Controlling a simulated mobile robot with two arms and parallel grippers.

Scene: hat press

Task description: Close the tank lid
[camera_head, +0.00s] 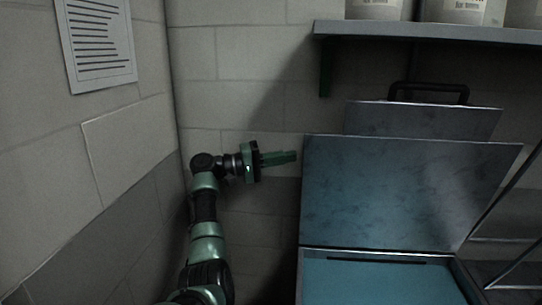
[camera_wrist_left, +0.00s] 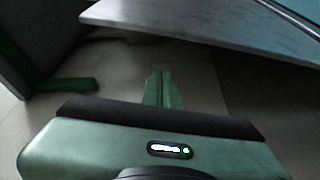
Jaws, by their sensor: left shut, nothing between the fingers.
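The tank lid (camera_head: 405,195) is a large grey-blue metal panel standing open, tilted up at the back of the tank. The tank (camera_head: 375,283) below it shows blue inside at the bottom of the head view. My left gripper (camera_head: 295,156) is shut and empty, just left of the lid's upper left edge; I cannot tell whether it touches. In the left wrist view my shut fingers (camera_wrist_left: 160,72) point away, and a grey metal panel edge (camera_wrist_left: 200,32), likely the lid, spans above them. My right gripper is in neither view.
A wall shelf (camera_head: 430,32) with several pale containers (camera_head: 465,10) hangs above the lid. Behind the lid stands another metal panel (camera_head: 425,120) with a black handle (camera_head: 428,90). A block wall lies left, with a paper sheet (camera_head: 95,40) on it.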

